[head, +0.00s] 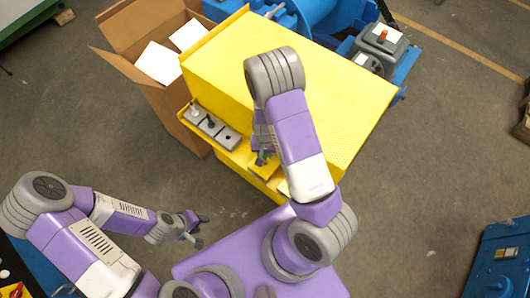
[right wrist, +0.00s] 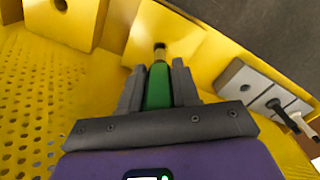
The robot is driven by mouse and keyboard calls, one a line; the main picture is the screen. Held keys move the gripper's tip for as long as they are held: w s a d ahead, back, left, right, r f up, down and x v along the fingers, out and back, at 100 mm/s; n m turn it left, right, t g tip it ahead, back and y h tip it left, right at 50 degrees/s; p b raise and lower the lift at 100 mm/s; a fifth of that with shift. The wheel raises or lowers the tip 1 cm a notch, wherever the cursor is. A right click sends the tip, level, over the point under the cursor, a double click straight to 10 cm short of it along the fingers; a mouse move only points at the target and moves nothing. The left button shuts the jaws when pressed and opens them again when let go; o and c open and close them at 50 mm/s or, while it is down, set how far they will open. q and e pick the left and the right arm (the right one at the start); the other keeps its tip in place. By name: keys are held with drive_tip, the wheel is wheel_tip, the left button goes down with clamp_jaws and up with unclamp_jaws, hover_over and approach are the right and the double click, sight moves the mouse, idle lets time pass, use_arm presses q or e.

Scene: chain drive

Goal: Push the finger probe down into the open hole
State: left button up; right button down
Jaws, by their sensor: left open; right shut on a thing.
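My right gripper (right wrist: 158,75) is shut on the green finger probe (right wrist: 158,88). The probe's dark and brass-coloured tip (right wrist: 160,50) points at a yellow block (right wrist: 176,35); I cannot tell whether it touches the block or sits in a hole there. In the head view, my right gripper (head: 263,157) is low at the front of the yellow guard (head: 300,100), partly hidden by my arm. Another yellow block with an open dark hole (right wrist: 62,5) is at the upper left of the right wrist view. My left gripper (head: 200,229) is open and empty, away from the guard.
A row of grey blocks (head: 208,127) sits on a yellow ledge left of my right gripper, with a black peg, a white-topped piece and a dark hole. An open cardboard box (head: 190,133) stands behind it. Blue machinery (head: 330,20) is at the back.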

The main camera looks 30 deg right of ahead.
drive_tip(key=shift+f+b, duration=2.5)
drive_tip(key=shift+f, duration=0.45)
drive_tip(key=c, duration=0.7)
unclamp_jaws()
drive_tip(key=shift+c, duration=0.2)
drive_tip(key=shift+r+p, duration=1.1)
drive_tip(key=shift+r, duration=2.65)
